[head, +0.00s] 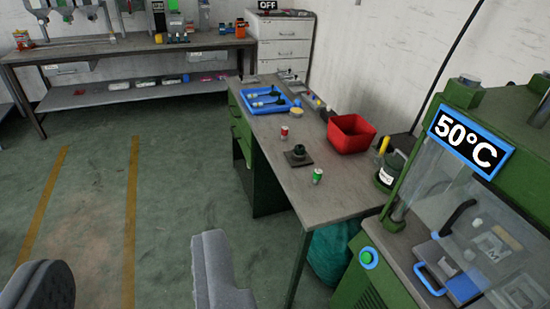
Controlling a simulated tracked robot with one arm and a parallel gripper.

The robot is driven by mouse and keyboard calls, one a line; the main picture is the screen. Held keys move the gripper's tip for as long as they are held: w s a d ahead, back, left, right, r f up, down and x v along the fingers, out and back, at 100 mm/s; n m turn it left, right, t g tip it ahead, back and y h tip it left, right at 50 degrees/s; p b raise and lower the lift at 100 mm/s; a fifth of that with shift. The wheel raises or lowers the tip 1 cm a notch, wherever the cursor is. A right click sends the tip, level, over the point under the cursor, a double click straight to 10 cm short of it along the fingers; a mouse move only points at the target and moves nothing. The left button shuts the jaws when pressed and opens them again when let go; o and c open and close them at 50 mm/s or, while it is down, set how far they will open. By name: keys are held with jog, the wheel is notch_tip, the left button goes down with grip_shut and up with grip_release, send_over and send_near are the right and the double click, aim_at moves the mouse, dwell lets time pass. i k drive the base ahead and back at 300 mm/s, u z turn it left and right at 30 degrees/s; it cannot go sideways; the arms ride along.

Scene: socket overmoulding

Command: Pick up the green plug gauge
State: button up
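The green plug gauge appears to be the small green cylinder with a pale top (317,176), upright on the grey workbench top (330,197) near its front left edge. A similar small red cylinder (284,132) stands farther back on the same bench. My gripper (129,250) shows at the bottom left as two grey fingers set wide apart. It is open, with only floor visible between the fingers. It is left of the bench and apart from the green cylinder.
A dark square-based fixture (298,155) stands just behind the green cylinder. A red bin (350,133) and a blue tray with tools (270,98) are farther back. A green machine with a 50°C sign (471,138) stands at right. The floor at left (90,190) is clear.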

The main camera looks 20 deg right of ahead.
aim_at(317, 174)
jog(key=z, duration=0.1)
jog(key=i, duration=1.3)
jog(key=z, duration=0.6)
jog(key=i, duration=0.65)
jog(key=z, duration=0.4)
